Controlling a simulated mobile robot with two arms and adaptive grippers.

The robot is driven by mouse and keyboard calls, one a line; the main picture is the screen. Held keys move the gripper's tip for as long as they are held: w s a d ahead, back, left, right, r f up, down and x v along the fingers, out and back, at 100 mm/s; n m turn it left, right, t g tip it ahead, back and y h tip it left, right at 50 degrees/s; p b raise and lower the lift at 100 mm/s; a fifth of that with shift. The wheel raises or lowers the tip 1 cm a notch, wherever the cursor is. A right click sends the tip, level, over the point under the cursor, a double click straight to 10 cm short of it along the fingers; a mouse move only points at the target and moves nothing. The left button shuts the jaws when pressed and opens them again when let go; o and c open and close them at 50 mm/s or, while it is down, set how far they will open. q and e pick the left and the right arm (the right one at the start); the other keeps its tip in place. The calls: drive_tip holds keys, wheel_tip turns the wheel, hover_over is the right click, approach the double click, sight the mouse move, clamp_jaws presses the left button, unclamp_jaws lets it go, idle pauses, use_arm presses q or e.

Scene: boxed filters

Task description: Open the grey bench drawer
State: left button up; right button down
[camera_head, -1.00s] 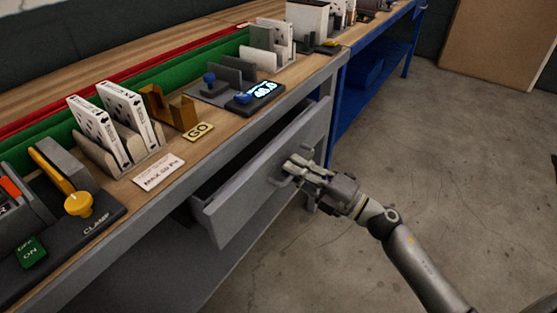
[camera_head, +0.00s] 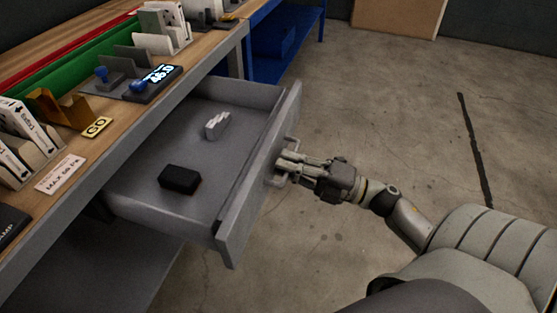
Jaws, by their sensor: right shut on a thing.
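The grey bench drawer (camera_head: 262,178) stands pulled well out from under the wooden bench top, its inside showing. A black block (camera_head: 179,179) and a small grey-white object (camera_head: 217,124) lie on the drawer floor. My right gripper (camera_head: 284,163) is shut on the drawer's handle (camera_head: 290,141), at the outer side of the drawer front. Its arm comes in from the lower right. My left gripper is not in view.
A blue bench (camera_head: 285,45) stands beyond. The concrete floor (camera_head: 400,110) to the right is clear.

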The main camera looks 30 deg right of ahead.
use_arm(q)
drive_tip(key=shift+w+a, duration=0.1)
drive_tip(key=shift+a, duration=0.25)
use_arm(e)
drive_tip(key=shift+s+d, duration=0.1)
drive_tip(key=shift+s, duration=0.05)
drive_tip(key=c, duration=1.5)
unclamp_jaws()
drive_tip(key=shift+c, duration=0.2)
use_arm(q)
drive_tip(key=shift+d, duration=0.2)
use_arm(e)
drive_tip(key=v, duration=1.2)
